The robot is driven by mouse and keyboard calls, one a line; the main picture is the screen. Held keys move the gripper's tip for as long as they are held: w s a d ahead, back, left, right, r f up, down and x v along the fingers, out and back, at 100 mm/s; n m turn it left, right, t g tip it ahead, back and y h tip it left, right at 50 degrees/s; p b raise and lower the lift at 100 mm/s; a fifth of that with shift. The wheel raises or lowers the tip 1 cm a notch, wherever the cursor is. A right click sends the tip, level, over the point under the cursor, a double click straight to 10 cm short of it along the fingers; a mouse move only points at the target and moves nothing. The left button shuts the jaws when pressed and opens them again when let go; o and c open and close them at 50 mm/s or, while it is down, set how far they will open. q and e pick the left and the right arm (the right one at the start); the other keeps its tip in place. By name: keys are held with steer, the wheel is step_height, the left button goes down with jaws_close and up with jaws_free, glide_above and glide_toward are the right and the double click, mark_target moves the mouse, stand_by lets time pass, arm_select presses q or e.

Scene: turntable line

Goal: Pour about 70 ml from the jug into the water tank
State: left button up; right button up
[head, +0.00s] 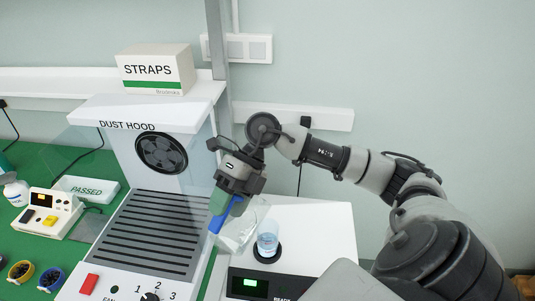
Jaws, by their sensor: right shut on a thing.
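My right gripper (230,193) comes in from the right and is shut on the blue handle of the clear jug (241,228). The jug is tilted, and its see-through body is hard to make out against the white surface. A clear vessel with bluish water in it, which looks like the water tank (267,241), stands upright on a black round base on the white device. The jug is just left of the tank, close to its rim. I cannot tell whether they touch or whether liquid is flowing. My left gripper is not in view.
The white device (318,235) has a dark front panel with a green display. Left of it stands the dust hood (160,235) with a slatted top, fan and knob. A PASSED tray (86,189) and small parts lie on the green mat.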

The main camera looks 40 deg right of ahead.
steer(key=shift+h, duration=0.3)
steer(key=r+p, duration=0.2)
steer(key=r, duration=0.1)
steer(key=r+p, duration=0.3)
steer(key=r, duration=0.1)
steer(key=shift+a+r, duration=0.2)
steer(key=shift+r, duration=0.1)
steer(key=shift+a, duration=0.1)
stand_by(0.7)
steer(key=shift+s+a+r+h+p, duration=0.1)
steer(key=shift+a+h+p, duration=0.3)
steer(key=shift+h+p, duration=0.2)
steer(key=shift+a+h, duration=0.35)
steer(key=shift+h, duration=0.05)
steer(key=shift+s+a+f+t+h, duration=0.15)
steer(key=shift+a+f+h, duration=0.15)
steer(key=shift+a+f, duration=0.25)
steer(key=shift+s+a+f+t+h, duration=0.15)
steer(key=shift+a+f+h, duration=0.2)
steer(key=shift+f, duration=0.2)
steer(key=a+f+h+b, duration=0.2)
steer(key=f+b, duration=0.7)
steer(key=f, duration=0.1)
steer(key=a+f+t+h+b, duration=0.1)
steer(key=a+f+h+b, duration=0.2)
steer(key=f+b, duration=0.6)
step_height(320, 180, down, 2)
steer(key=shift+s+f+h+b, duration=0.15)
steer(key=shift+s+h+b, duration=0.15)
steer(key=shift+s+h, duration=0.05)
